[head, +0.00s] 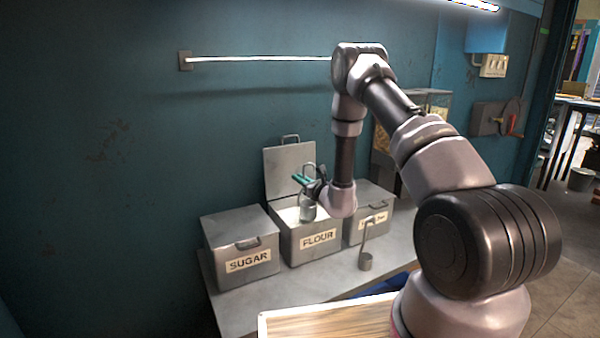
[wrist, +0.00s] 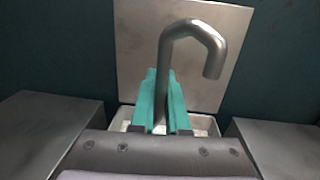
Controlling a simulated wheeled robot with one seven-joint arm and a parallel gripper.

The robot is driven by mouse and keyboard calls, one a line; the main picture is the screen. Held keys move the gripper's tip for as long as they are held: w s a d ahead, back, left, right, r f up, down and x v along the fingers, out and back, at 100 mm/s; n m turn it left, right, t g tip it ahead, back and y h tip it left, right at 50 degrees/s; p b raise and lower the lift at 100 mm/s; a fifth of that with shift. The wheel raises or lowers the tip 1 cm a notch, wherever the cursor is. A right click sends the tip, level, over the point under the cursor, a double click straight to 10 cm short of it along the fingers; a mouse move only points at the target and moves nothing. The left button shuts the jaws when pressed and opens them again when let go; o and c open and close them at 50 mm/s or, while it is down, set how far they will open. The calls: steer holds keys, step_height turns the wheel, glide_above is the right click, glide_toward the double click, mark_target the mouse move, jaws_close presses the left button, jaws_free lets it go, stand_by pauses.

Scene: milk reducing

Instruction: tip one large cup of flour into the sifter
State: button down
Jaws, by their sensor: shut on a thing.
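The flour bin (head: 316,243) stands open on the bench, its lid raised at the back, with white flour inside. My gripper (head: 303,180) is over the bin, its teal fingers shut on the handle of a metal cup (head: 308,212). The cup hangs at the bin's opening; I cannot tell what it holds. In the wrist view the hooked handle end (wrist: 196,40) rises above my teal fingers (wrist: 163,100), and the cup's bowl is hidden. The raised lid (wrist: 135,40) is behind. I cannot make out a sifter for certain.
A closed sugar bin (head: 240,250) stands left of the flour bin, and another closed bin (head: 372,205) stands right. A small long-handled cup (head: 365,260) is on the bench in front of it. A wooden board (head: 330,320) lies nearer me. The wall is close behind.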

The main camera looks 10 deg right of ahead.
steer(key=shift+s+f, duration=0.2)
steer(key=shift+f, duration=2.25)
steer(key=shift+s+f, duration=0.15)
steer(key=shift+f, duration=2.25)
steer(key=shift+s+f, duration=0.15)
steer(key=shift+f, duration=0.2)
step_height(320, 180, up, 14)
glide_above(300, 204)
steer(key=w, duration=0.3)
steer(key=shift+s+d+r, duration=0.15)
steer(key=shift+d, duration=0.05)
